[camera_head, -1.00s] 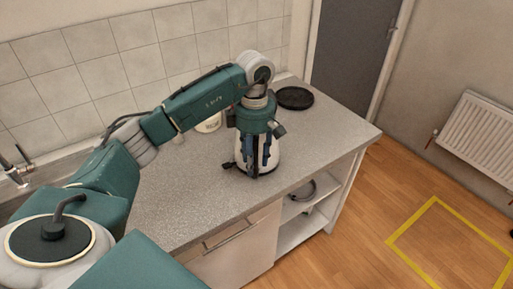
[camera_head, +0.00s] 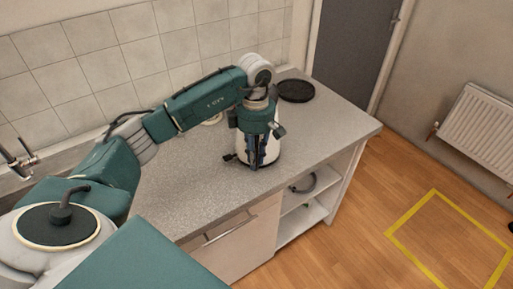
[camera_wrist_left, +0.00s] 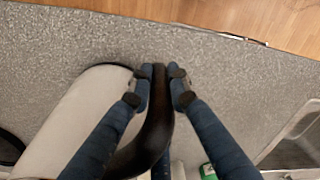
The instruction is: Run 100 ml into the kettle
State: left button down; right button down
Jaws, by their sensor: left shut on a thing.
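The kettle (camera_head: 272,150) is white with a dark handle and stands upright on the grey worktop. My left gripper (camera_head: 258,163) comes down over its handle side and hides part of it. In the left wrist view the gripper (camera_wrist_left: 159,85) is shut on the dark curved handle (camera_wrist_left: 156,130), one blue finger on each side. The pale kettle body (camera_wrist_left: 75,120) lies to the left of the handle there. My right gripper is not in view.
A round black base plate (camera_head: 296,90) lies at the worktop's back right. A tap (camera_head: 20,155) stands at the far left. A pale object (camera_head: 212,119) is mostly hidden behind my arm. The worktop (camera_head: 195,185) is clear in front. A sink (camera_wrist_left: 295,140) shows in the wrist view.

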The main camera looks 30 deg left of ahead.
pick_arm(q)
jog(key=shift+r, duration=0.3)
jog(key=shift+w+r+b, duration=0.1)
jog(key=shift+r+b, duration=0.4)
jog(key=shift+r, duration=0.65)
notch_tip(320, 180, up, 13)
jog(key=shift+r, duration=0.15)
jog(key=shift+r+p, duration=0.45)
jog(key=shift+r, duration=1.5)
